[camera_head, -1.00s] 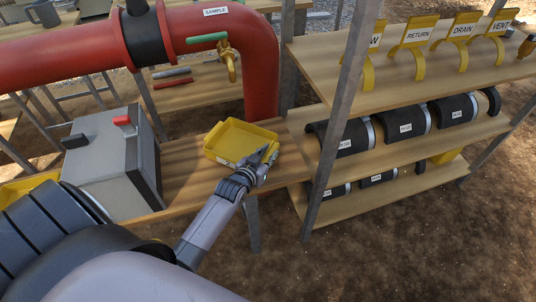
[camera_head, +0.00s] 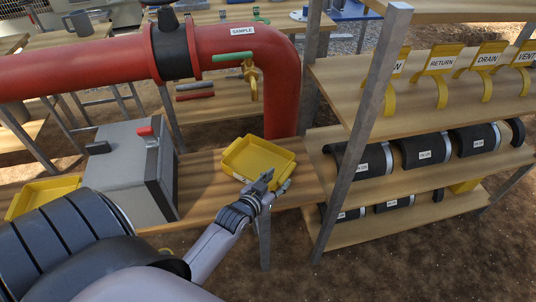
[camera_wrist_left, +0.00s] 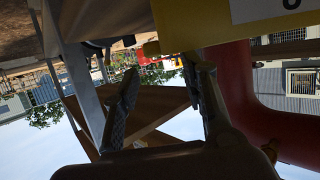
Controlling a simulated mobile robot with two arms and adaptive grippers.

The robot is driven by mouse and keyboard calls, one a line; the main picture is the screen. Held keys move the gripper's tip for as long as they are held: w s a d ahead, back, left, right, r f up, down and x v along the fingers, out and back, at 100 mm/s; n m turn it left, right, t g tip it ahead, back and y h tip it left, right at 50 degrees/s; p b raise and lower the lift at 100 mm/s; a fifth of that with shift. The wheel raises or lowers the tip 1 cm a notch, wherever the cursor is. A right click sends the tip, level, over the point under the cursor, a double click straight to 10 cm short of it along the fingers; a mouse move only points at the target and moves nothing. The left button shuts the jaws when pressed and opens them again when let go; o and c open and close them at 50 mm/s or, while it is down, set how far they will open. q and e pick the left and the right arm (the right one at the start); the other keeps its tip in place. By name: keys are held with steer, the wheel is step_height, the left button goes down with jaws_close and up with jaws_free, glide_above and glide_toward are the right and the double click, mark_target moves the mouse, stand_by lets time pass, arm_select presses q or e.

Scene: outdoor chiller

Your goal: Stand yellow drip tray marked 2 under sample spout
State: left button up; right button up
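A yellow drip tray (camera_head: 262,158) rests on the wooden bench beside the red pipe. A white label on its side shows at the top of the left wrist view (camera_wrist_left: 268,8), cut off so that I cannot read its number. The brass sample spout (camera_head: 254,88), with a green handle (camera_head: 231,56), hangs from the red pipe and shows above the tray in the head view. My left gripper (camera_head: 279,180) is at the tray's near right corner. Its fingers (camera_wrist_left: 163,100) are spread, with nothing seen held between them. My right gripper is not in view.
A grey box with a red switch (camera_head: 130,172) stands left of the tray. Another yellow tray (camera_head: 44,194) lies at the far left. A metal shelf post (camera_head: 366,125) and a rack with black pipe sleeves (camera_head: 424,148) and yellow tags stand to the right.

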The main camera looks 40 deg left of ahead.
arm_select(q)
steer(key=v, duration=0.6)
steer(key=shift+s, duration=0.25)
steer(key=shift+d+r, duration=0.1)
steer(key=w+d+f+m+g+h, duration=0.1)
steer(key=d+f+h, duration=0.1)
steer(key=d+f, duration=0.65)
steer(key=s+f+m+g, duration=0.1)
steer(key=s+f+g, duration=0.45)
steer(key=f, duration=0.95)
steer(key=s+f+g, duration=0.2)
steer(key=s+f, duration=0.4)
steer(key=s, duration=0.4)
steer(key=s+a+f+g, duration=0.1)
steer(key=s+f+g, duration=0.1)
steer(key=s+f, duration=0.5)
steer(key=s+f+m+g, duration=0.1)
steer(key=s+f, duration=0.5)
steer(key=s, duration=0.8)
steer(key=shift+s+a+f+g+y, duration=0.15)
steer(key=shift+s+a+g+y, duration=0.2)
steer(key=shift+g, duration=0.4)
